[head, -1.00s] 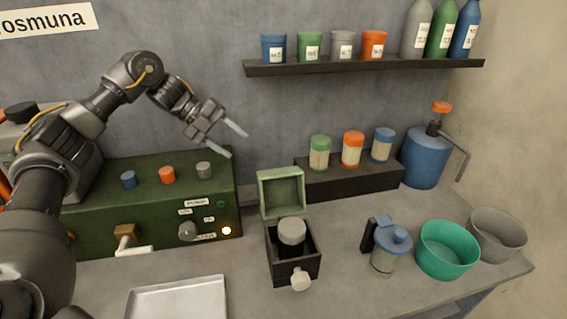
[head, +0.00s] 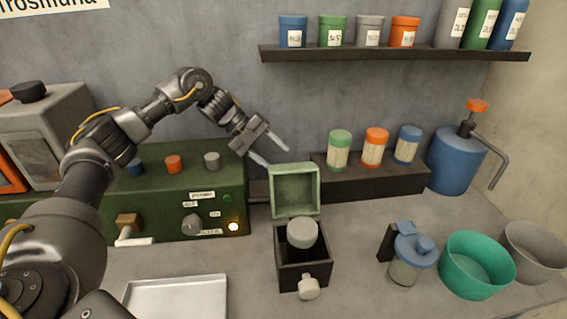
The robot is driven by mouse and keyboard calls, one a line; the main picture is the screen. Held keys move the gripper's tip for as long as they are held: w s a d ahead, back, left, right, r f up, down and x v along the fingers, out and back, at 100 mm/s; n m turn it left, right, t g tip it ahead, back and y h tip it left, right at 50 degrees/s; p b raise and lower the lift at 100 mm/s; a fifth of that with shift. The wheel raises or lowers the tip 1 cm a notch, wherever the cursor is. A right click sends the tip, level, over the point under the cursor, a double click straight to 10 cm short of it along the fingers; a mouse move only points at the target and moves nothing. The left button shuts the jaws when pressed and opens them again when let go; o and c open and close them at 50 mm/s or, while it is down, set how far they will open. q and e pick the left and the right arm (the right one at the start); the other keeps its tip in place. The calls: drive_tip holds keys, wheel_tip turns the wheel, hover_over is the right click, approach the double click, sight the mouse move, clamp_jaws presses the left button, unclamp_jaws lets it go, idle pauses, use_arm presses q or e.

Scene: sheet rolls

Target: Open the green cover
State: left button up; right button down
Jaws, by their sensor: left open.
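The green cover (head: 295,185) is a square, shallow lid standing upright at the back of a small black box (head: 289,277). The box is open at the top, and a grey round-topped piece (head: 302,233) sits in it. A pale knob (head: 309,288) sticks out of its front. My left gripper (head: 276,156) is open and empty. Its fingers point down to the right, just above and left of the cover's upper edge in the picture. I cannot tell whether a fingertip touches the cover. My right gripper is out of view.
A green machine (head: 220,185) with knobs stands left of the box. A dark riser (head: 385,186) with several jars is behind right. A blue-lidded jug (head: 406,268) and a teal bowl (head: 476,265) stand right. A metal tray (head: 175,300) lies front left.

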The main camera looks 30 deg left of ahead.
sight(292, 187)
use_arm(q)
drive_tip(key=x, duration=0.4)
drive_tip(key=shift+d+f+p, duration=0.15)
drive_tip(key=shift+f+p, duration=0.1)
drive_tip(key=shift+p, duration=0.05)
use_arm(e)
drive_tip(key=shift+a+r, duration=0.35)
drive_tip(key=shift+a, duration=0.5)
